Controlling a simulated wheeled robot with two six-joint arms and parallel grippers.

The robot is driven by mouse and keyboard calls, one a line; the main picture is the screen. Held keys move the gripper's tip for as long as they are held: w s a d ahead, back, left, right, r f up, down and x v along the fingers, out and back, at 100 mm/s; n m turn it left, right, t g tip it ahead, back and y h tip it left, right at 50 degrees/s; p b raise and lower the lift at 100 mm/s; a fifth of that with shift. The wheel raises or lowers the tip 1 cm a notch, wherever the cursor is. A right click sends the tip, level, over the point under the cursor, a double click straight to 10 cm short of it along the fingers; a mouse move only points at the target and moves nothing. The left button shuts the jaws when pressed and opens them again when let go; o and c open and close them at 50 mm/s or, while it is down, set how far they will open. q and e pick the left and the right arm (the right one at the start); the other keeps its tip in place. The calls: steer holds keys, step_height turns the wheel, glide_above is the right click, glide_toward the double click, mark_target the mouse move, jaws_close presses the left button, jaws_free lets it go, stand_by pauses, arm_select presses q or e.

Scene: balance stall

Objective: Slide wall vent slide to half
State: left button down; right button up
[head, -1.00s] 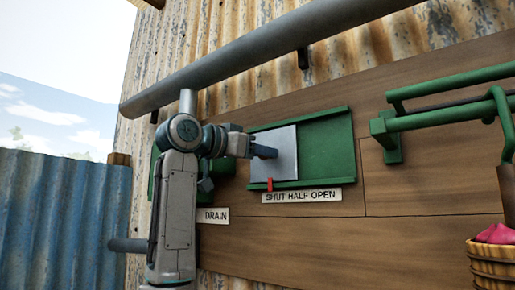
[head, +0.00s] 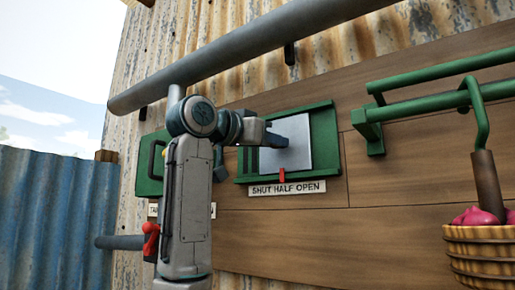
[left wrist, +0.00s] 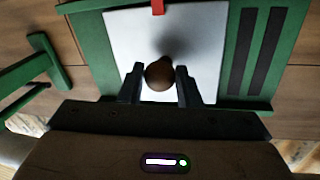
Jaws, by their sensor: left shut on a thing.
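The vent's pale slide plate (head: 297,155) sits in a green frame (head: 324,140) on the plank wall. A red pointer (head: 282,174) hangs from its lower edge, above the label (head: 310,187) reading SHUT HALF OPEN, near the start of HALF. Dark vent slots show left of the plate. In the left wrist view, which is turned over, the plate (left wrist: 120,35) has a round brown knob (left wrist: 160,72) and the dark slots (left wrist: 255,50) are at right. My left gripper (head: 277,139) is shut on the knob, with a finger on each side (left wrist: 160,90). My right gripper is out of view.
A grey pipe (head: 240,48) crosses above the vent. A green hatch (head: 150,168) with a handle is at left, partly behind my arm. A green rail (head: 425,112) and a basket (head: 485,262) with pink things are at right.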

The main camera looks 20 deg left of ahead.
arm_select(q)
steer(key=shift+r, duration=0.1)
steer(key=shift+a, duration=0.25)
steer(key=c, duration=1.1)
jaws_free()
steer(key=shift+w+a, duration=0.2)
steer(key=shift+a, duration=0.25)
steer(key=shift+o, duration=0.2)
steer(key=b+v, duration=0.5)
steer(key=v, duration=0.6)
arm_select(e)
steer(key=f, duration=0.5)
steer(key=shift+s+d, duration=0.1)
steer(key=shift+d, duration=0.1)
arm_select(q)
steer(key=shift+d, duration=0.15)
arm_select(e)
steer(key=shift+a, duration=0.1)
